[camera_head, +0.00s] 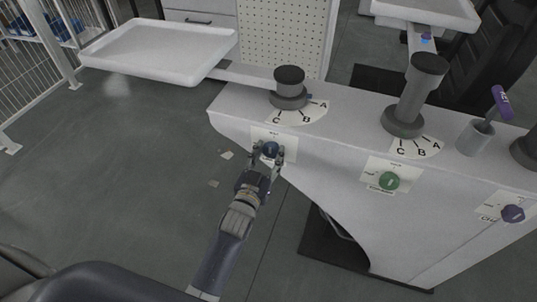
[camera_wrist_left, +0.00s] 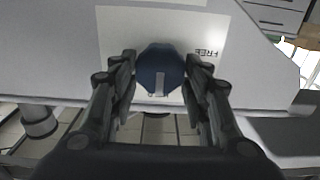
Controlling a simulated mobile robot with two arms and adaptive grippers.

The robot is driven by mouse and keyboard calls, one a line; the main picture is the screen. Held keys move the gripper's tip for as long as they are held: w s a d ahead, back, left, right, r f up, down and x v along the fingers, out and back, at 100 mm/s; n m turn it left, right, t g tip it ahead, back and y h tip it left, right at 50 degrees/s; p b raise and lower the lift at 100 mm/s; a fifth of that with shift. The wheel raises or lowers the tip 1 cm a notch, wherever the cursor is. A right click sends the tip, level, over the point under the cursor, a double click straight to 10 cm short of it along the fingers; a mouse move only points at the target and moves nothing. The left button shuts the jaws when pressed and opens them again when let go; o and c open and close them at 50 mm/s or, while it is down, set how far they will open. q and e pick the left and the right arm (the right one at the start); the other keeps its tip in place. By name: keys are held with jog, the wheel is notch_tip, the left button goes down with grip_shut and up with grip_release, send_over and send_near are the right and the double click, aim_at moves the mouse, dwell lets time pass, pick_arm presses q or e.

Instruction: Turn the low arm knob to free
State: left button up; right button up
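The low arm knob is a dark blue knob (camera_head: 270,149) on a white label plate (camera_head: 287,139) at the left end of the grey column housing. In the left wrist view the knob (camera_wrist_left: 160,68) fills the middle, its pale pointer line facing down towards a partly hidden word. The word FREE (camera_wrist_left: 207,53) shows upside down to its right. My left gripper (camera_head: 268,154) has one finger on each side of the knob, and the fingertips (camera_wrist_left: 160,72) appear to touch its sides. My right gripper is not in view.
A green knob (camera_head: 389,181) and a purple knob (camera_head: 513,214) sit further right on the same face. Above are round grey posts (camera_head: 289,82) with A, B, C dials. A white tray (camera_head: 160,52) extends left on an arm. Floor at left is mostly clear.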

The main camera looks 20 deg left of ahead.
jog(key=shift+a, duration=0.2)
pick_arm(q)
jog(key=shift+n, duration=0.4)
jog(key=n+p, duration=0.2)
jog(key=shift+a+r+n, duration=0.1)
jog(key=shift+n, duration=0.3)
jog(key=n, duration=0.2)
jog(key=shift+n+p, duration=0.35)
jog(key=shift+n, duration=0.05)
jog(key=n, duration=0.2)
jog(key=shift+a+n, duration=0.1)
jog(key=shift+n, duration=0.2)
jog(key=n, duration=0.4)
jog(key=shift+f+n, duration=0.3)
jog(key=n, duration=0.3)
jog(key=shift+f+n+b, duration=0.1)
jog(key=shift+n+b, duration=0.25)
jog(key=shift+n, duration=0.25)
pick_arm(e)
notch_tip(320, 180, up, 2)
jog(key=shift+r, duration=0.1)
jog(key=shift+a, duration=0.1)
